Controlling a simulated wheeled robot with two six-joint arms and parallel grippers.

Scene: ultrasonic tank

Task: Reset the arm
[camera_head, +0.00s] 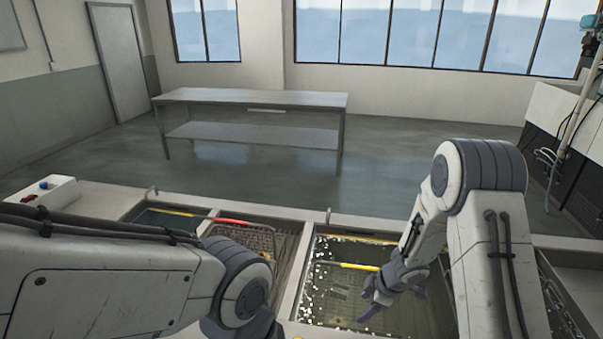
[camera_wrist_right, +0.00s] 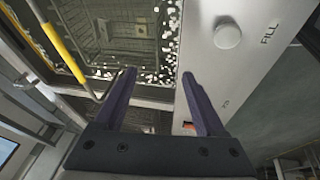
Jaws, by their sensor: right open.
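My right arm comes in from the right in the head view. Its gripper (camera_head: 372,300) is over the bubbling tank (camera_head: 350,240), pointing down and left. In the right wrist view the two dark fingers of this gripper (camera_wrist_right: 160,105) are apart with nothing between them. My left arm crosses the lower left of the head view, and its gripper is not clearly shown there. A wire basket (camera_wrist_right: 115,35) sits in the bubbling tank, and its yellow handle (camera_head: 345,265) shows near the right gripper, apart from the fingers.
A second tank with a wire basket (camera_head: 255,236) and a red handle (camera_head: 233,221) is left of the bubbling tank. A white control box (camera_head: 50,190) with coloured buttons stands at the far left. A panel marked FILL (camera_wrist_right: 235,60) has a round knob. An empty metal table (camera_head: 250,98) stands behind.

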